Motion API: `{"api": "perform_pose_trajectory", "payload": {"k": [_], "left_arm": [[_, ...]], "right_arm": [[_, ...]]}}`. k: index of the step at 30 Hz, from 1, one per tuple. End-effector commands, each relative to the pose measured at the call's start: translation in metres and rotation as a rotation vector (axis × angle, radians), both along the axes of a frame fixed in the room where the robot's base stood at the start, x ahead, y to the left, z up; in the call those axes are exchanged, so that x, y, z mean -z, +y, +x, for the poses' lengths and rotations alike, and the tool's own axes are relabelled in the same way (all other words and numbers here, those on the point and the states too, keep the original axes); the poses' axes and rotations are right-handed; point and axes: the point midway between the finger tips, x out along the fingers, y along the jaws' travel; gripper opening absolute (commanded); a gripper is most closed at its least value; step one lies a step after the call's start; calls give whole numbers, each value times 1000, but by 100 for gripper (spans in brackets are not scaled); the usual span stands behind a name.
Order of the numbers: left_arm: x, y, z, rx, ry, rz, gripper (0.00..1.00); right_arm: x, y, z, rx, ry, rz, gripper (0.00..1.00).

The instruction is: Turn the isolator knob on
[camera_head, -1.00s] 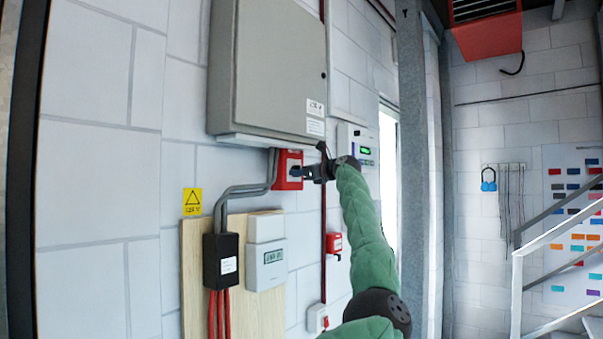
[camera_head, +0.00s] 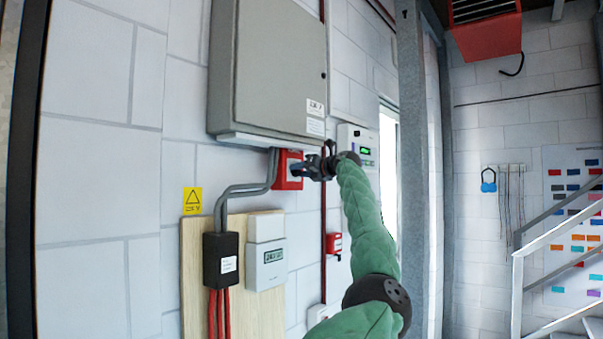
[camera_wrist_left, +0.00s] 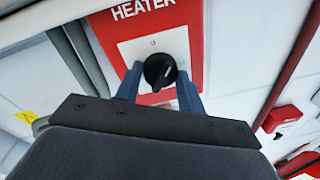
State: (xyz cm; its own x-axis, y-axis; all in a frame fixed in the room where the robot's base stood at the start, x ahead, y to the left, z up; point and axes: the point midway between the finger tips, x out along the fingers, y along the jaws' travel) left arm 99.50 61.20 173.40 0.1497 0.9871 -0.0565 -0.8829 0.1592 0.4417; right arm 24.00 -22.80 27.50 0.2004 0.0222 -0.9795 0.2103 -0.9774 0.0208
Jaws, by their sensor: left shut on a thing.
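The isolator is a red box (camera_head: 287,170) on the wall below the grey cabinet. In the left wrist view its red plate (camera_wrist_left: 200,40) reads "HEATER" and carries a black round knob (camera_wrist_left: 160,71) on a pale panel. A "0" mark shows above the knob. My left gripper (camera_head: 298,170) is at the front of the red box. In the left wrist view its two blue fingers (camera_wrist_left: 158,88) stand on either side of the knob, shut on it. The knob's white pointer line slants. My right gripper is in neither view.
The grey cabinet (camera_head: 266,70) hangs just above the box. A white meter (camera_head: 266,262) sits on a wooden board. A small red box (camera_head: 333,243) is lower right.

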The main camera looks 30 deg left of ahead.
Motion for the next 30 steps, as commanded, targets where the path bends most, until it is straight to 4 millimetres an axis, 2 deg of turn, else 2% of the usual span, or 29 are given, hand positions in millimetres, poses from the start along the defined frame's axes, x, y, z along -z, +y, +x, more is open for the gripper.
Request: {"api": "perform_pose_trajectory", "payload": {"k": [18,30], "left_arm": [[-5,-1,2,3,575,48,16],[-5,-1,2,1,849,71,16]], "right_arm": [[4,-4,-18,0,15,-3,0],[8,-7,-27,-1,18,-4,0]]}}
